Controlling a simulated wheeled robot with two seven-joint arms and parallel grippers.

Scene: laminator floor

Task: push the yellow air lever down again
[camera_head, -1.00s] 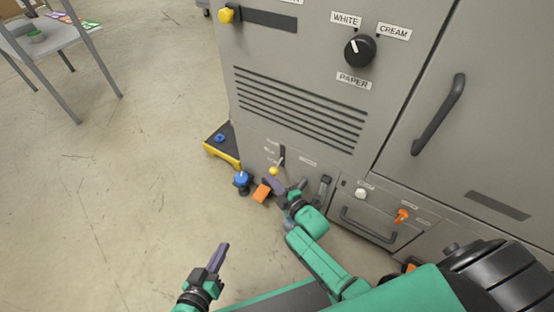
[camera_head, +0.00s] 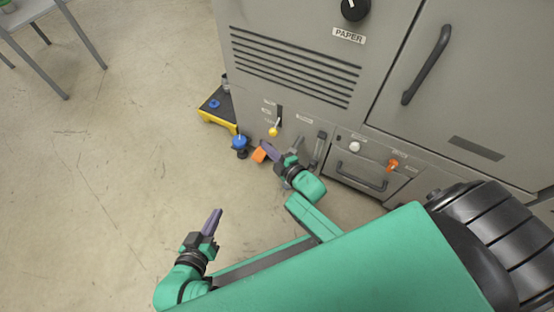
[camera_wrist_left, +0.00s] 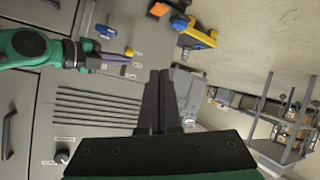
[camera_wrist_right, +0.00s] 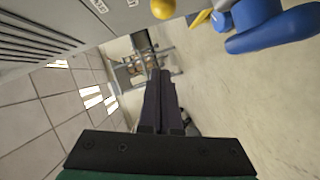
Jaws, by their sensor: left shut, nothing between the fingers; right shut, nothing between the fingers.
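The yellow air lever (camera_head: 273,131) is a round yellow knob on a short stem at a dark slot, low on the grey machine's front. The knob appears near the slot's lower end. It also shows in the left wrist view (camera_wrist_left: 129,52) and at the top edge of the right wrist view (camera_wrist_right: 163,8). My right gripper (camera_head: 264,144) is shut and empty, its purple fingertips just below and left of the knob, seemingly apart from it. My left gripper (camera_head: 217,212) is shut and empty, over open floor, well away from the lever.
A blue knob (camera_head: 239,141) and an orange part (camera_head: 259,155) sit close to the right fingertips. A yellow-edged black platform (camera_head: 217,110) stands left of them. A white knob (camera_head: 355,146), an orange knob (camera_head: 392,164) and a drawer are further right.

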